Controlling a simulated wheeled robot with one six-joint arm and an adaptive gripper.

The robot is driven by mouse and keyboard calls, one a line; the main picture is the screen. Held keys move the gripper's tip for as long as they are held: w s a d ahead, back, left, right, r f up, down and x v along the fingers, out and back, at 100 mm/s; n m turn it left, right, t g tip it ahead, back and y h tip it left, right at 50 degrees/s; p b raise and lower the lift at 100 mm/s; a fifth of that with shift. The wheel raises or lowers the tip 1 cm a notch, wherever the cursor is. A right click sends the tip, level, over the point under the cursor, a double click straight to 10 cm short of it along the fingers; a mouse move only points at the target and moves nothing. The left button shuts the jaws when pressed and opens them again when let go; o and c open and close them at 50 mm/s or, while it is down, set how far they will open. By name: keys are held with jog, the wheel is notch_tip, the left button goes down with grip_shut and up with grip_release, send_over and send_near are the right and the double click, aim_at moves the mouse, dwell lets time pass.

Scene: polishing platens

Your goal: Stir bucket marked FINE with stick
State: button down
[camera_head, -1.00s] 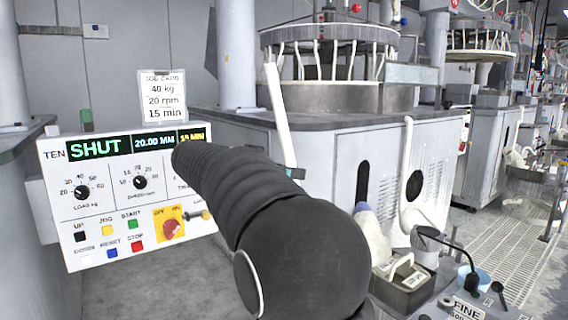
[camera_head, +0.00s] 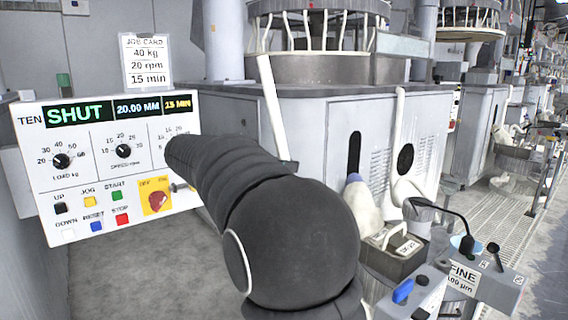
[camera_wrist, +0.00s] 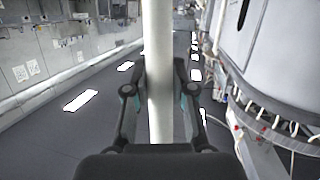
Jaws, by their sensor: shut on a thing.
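My gripper (camera_wrist: 160,105) is shut on a long pale stick (camera_wrist: 158,70) in the wrist view. In the head view the stick (camera_head: 271,105) stands tilted beyond my dark arm, which hides most of the gripper. A white label reading FINE (camera_head: 463,278) is at the lower right of the head view, on a grey unit with a blue part and dark knobs. I cannot make out a bucket's opening by that label. The stick is well to the left of the label and apart from it.
A control panel (camera_head: 105,165) reading SHUT stands at left under a job card (camera_head: 146,62). A polishing machine (camera_head: 325,120) fills the middle. A dark box with a white handle (camera_head: 395,250) stands beside the FINE label. A grated walkway (camera_head: 490,215) runs along the right.

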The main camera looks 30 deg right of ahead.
notch_tip(320, 180, down, 3)
jog(key=shift+r+b, duration=0.15)
jog(key=shift+b, duration=0.6)
notch_tip(320, 180, down, 14)
jog(key=shift+r, duration=0.1)
dwell(0.4)
